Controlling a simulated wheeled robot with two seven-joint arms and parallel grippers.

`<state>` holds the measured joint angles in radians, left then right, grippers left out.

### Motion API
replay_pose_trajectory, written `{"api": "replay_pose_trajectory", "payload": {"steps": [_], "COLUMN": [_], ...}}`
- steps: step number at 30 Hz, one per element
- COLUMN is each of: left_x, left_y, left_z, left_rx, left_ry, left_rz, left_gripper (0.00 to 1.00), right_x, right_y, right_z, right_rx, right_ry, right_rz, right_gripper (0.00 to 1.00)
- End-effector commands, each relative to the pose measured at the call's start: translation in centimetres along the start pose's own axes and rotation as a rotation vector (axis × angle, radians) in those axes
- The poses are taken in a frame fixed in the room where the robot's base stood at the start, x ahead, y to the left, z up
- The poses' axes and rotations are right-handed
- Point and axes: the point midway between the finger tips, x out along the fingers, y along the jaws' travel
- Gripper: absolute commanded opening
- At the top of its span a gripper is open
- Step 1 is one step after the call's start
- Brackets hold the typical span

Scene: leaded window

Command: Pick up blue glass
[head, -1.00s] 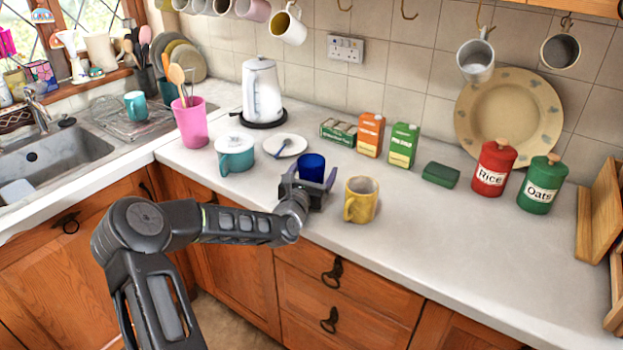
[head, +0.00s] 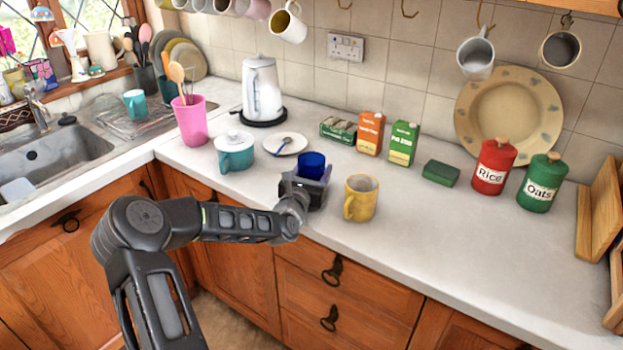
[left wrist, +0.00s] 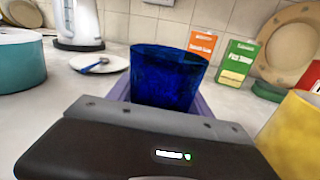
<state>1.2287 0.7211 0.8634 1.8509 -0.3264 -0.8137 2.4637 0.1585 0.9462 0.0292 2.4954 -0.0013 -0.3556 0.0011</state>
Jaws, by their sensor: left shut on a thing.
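The blue glass (head: 312,163) stands upright at the front of the white counter, left of a yellow mug. My left gripper (head: 305,184) reaches it from the front and is shut on it, with a finger at each side of its lower part. In the left wrist view the blue glass (left wrist: 167,80) rises above the gripper body, and its base is hidden. I cannot tell whether its base touches the counter. My right gripper is not in view.
The yellow mug (head: 361,198) stands close on the right. A teal lidded pot (head: 235,155) and a white plate (head: 285,144) with a spoon are to the left and behind. Tea boxes (head: 370,134) stand behind. The counter (head: 440,230) to the right is clear.

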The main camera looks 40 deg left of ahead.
Motion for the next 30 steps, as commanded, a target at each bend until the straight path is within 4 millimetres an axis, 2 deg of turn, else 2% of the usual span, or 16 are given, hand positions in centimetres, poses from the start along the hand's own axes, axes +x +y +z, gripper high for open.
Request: {"api": "replay_pose_trajectory", "payload": {"steps": [2, 16, 30], "left_x": [0.00, 0.00, 0.03], "left_y": [-0.01, -0.01, 0.03], "left_z": [0.00, 0.00, 0.45], "left_rx": [0.000, 0.000, 0.001], "left_ry": [0.000, 0.000, -0.003], "left_rz": [0.000, 0.000, 0.000], "left_gripper": [0.42, 0.03, 0.03], "right_x": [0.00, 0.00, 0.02], "right_y": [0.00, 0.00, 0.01], "right_z": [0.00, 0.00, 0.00], "right_rx": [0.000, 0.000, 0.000], "right_ry": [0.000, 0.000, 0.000], "right_rz": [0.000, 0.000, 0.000], "right_gripper": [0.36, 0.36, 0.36]}}
